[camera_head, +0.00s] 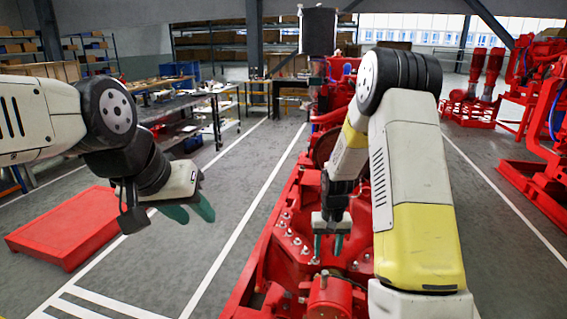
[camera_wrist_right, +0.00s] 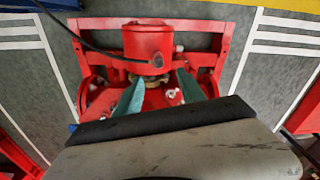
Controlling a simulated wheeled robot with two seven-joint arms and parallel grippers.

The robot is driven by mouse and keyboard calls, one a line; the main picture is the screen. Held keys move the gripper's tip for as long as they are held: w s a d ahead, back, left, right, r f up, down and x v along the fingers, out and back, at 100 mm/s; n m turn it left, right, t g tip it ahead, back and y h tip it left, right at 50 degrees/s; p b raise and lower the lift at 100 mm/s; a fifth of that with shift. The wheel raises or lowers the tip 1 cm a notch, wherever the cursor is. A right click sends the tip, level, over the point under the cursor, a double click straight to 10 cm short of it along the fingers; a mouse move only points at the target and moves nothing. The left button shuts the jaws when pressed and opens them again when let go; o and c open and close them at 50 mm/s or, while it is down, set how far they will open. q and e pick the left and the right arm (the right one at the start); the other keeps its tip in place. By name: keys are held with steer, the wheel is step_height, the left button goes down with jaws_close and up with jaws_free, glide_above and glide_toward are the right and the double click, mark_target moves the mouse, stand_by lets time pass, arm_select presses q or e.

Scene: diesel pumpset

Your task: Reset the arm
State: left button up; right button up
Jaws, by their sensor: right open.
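My right arm (camera_head: 415,190) reaches forward and bends down over the red pumpset (camera_head: 283,260). My right gripper (camera_head: 328,246) points down just above the pumpset's bolted top, with its green fingers apart and nothing between them. In the right wrist view the open green fingers (camera_wrist_right: 158,97) straddle the view of a red cylindrical part (camera_wrist_right: 148,45); I cannot tell whether they touch anything. My left arm (camera_head: 45,115) comes in from the left. My left gripper (camera_head: 193,213) hangs over the floor with its green fingers angled down and right, a small gap showing between the tips, holding nothing visible.
A red platform (camera_head: 75,228) lies on the floor below my left arm. A workbench (camera_head: 190,100) and shelves stand behind. More red machinery (camera_head: 552,120) stands at the right. The grey floor between the platform and the pumpset is clear, with white lines.

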steer(key=s+r+t+y, duration=0.1)
steer(key=s+r, duration=0.3)
steer(key=r, duration=0.6)
steer(key=s+r+t, duration=0.2)
steer(key=s+r, duration=0.1)
steer(key=r, duration=0.7)
steer(key=s+a+r+t, duration=0.1)
steer(key=s+r, duration=0.4)
steer(key=s, duration=0.3)
steer(key=s+a+r+t+y, duration=0.1)
steer(key=s+r, duration=0.5)
steer(key=s, duration=0.2)
steer(key=shift+s+n+t, duration=0.3)
steer(key=shift+s+n, duration=0.1)
